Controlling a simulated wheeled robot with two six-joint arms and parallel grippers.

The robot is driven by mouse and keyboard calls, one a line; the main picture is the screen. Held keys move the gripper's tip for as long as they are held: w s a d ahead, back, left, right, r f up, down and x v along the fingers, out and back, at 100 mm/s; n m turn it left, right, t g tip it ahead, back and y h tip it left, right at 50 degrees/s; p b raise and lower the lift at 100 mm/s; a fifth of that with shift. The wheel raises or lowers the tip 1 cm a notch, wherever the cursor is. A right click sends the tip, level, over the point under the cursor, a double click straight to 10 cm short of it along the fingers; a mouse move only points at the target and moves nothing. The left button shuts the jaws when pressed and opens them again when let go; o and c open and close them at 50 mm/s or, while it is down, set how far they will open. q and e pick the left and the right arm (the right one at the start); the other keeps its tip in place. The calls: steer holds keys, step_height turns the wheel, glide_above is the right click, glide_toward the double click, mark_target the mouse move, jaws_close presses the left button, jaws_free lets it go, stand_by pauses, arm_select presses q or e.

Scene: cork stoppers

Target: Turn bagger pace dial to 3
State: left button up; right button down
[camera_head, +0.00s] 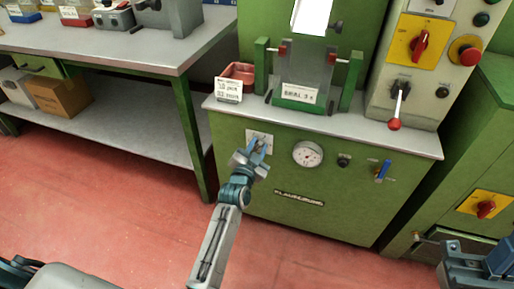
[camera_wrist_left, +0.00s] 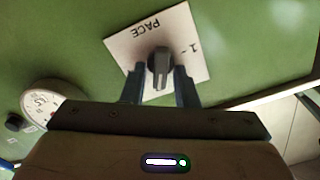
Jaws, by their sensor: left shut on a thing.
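The pace dial is a dark knob (camera_wrist_left: 160,66) on a white square plate (camera_wrist_left: 128,45) marked PACE, which appears upside down in the left wrist view. A "1" with a tick shows near the plate's right edge; other marks are hidden or not readable. In the head view the plate (camera_head: 262,136) is on the green cabinet front. My left gripper (camera_head: 257,150) is at the dial, its two fingers (camera_wrist_left: 160,84) closed on either side of the knob. My right gripper (camera_head: 482,262) is at the lower right, partly cut off, away from the dial.
A round gauge (camera_head: 308,154), a small black knob (camera_head: 344,160) and a blue lever (camera_head: 383,171) are to the right of the dial. A red-tipped lever (camera_head: 396,108) stands above. A workbench (camera_head: 110,50) is at left. Red floor (camera_head: 90,190) is open in front.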

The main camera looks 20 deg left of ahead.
arm_select(q)
steer(key=shift+f, duration=0.1)
stand_by(0.4)
steer(key=o, duration=0.7)
steer(key=shift+s, duration=0.1)
steer(key=s, duration=1)
steer(key=shift+s+a, duration=0.15)
steer(key=shift+s, duration=0.2)
